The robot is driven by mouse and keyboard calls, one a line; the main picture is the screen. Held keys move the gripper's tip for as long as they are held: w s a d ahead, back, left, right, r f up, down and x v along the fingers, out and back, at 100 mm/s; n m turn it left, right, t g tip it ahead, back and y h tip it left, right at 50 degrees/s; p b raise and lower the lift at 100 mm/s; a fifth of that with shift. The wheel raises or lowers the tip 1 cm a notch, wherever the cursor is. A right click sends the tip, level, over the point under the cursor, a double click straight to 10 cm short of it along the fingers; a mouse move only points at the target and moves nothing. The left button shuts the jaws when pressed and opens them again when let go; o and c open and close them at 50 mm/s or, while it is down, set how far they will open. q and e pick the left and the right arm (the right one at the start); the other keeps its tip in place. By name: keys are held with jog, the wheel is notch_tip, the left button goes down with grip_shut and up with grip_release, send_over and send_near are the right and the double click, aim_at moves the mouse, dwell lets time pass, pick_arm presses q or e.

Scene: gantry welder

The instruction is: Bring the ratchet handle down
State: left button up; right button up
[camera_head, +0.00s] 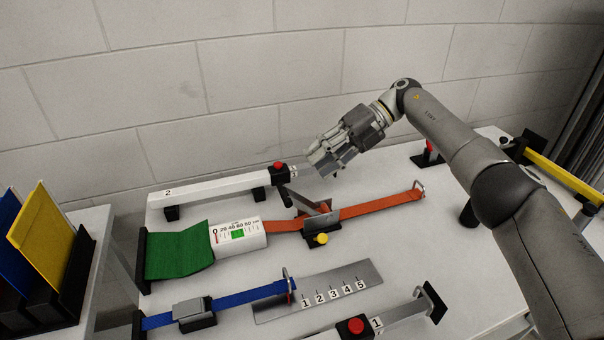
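The ratchet (322,225) sits on the orange strap (375,208) in the middle of the white table, with a yellow knob (321,239) at its front. Its grey metal handle (303,202) stands raised, slanting up to the left toward the white bar. My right gripper (325,164) is above and behind the handle, pointing down and left. It appears apart from the handle and holds nothing that I can see. Its fingers overlap from this angle, so their opening is unclear. My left gripper is out of view.
A white bar (215,187) with a red button (278,166) lies behind the ratchet. A blue strap (245,299), numbered plate (340,287) and second red button (355,326) are in front.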

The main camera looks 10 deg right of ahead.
jog(key=shift+v, duration=1.65)
